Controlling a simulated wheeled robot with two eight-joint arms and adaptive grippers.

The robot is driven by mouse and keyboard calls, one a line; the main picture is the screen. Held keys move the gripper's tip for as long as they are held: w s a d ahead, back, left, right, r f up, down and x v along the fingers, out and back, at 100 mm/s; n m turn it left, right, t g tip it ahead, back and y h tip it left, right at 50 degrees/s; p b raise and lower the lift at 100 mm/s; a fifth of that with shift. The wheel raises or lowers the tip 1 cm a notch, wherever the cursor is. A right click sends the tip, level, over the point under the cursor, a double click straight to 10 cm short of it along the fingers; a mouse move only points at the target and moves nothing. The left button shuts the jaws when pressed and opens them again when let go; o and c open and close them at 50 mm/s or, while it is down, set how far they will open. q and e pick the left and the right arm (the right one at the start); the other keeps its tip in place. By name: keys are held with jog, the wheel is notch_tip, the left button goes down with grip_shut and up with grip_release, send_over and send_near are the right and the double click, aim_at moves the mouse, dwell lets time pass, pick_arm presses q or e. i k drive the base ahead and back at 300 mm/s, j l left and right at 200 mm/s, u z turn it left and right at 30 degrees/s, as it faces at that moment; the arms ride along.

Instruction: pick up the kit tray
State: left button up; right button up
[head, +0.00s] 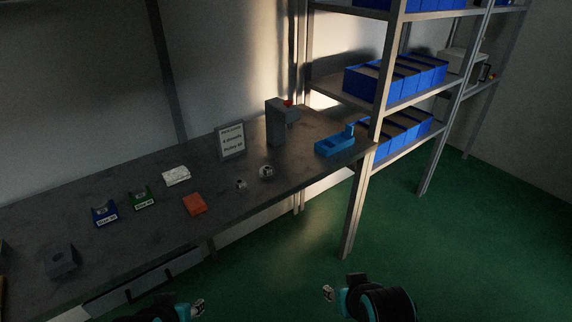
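A blue tray-like holder (335,147) with a raised block at its right end sits near the right end of the grey bench (110,255). It is the most tray-like thing on the bench, but I cannot read a label on it. My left gripper (198,306) is at the bottom edge, left of centre, in front of the bench and far from the holder. My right gripper (328,293) is at the bottom, right of centre, over the green floor. Both are small and partly cut off, so their finger opening is unclear. I see nothing held in either.
A grey press (275,122) and a sign (231,140) stand at the back of the bench. An orange box (194,204), a blue bin (104,214) and a green bin (142,198) lie to the left. A shelf post (355,205) stands right of the bench. Green floor is clear.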

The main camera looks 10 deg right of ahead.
aim_at(327, 147)
jog(key=z, duration=0.4)
jog(key=i+z, duration=0.3)
jog(key=z, duration=0.2)
jog(key=i+j+z, duration=0.15)
jog(key=z, duration=0.3)
jog(key=i+j+z, duration=0.3)
jog(key=z, duration=0.2)
jog(key=i+j, duration=0.35)
